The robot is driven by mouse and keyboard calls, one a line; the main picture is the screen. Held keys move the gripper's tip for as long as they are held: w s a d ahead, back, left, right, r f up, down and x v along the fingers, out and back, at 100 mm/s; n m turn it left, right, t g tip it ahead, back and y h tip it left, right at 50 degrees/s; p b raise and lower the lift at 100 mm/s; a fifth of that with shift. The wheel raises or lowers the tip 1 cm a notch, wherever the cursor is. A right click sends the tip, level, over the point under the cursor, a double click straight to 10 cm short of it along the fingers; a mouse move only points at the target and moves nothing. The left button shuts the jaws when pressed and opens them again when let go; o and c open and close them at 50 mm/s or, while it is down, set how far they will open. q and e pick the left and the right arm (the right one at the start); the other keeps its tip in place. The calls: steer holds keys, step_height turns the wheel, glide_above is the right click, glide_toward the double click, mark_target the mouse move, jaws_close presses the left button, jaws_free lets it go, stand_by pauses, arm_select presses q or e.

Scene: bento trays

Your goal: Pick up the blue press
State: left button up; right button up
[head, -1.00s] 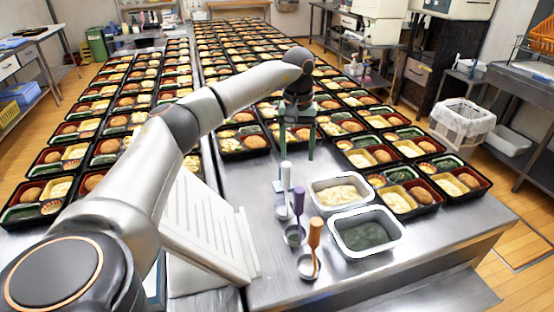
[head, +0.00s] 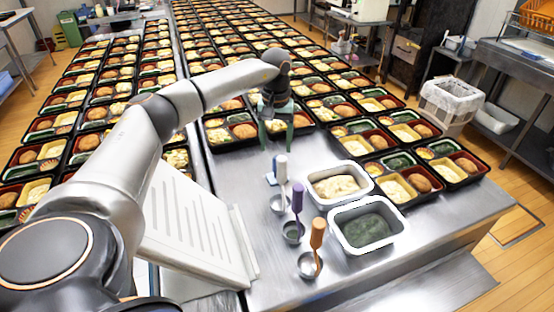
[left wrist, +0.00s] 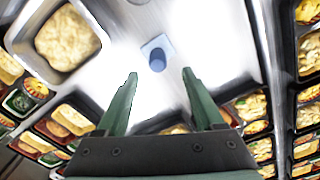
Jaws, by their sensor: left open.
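The blue press (head: 271,178) stands on the steel table in the head view, small and partly hidden by the white-handled ladle. In the left wrist view the blue press (left wrist: 157,57) shows as a dark blue round handle on a pale blue square plate. My left gripper (head: 277,143) has green fingers and is open and empty, above the table behind the press. In the left wrist view the open left gripper (left wrist: 160,75) has the press ahead, between the lines of its fingertips, with no contact visible. My right gripper is not in view.
Filled bento trays (head: 212,139) crowd the table's back and right.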

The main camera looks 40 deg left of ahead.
arm_select(q)
steer(key=shift+d+f+p, duration=0.2)
steer(key=shift+f+p, duration=0.2)
steer(key=shift+f, duration=2.65)
jaws_close()
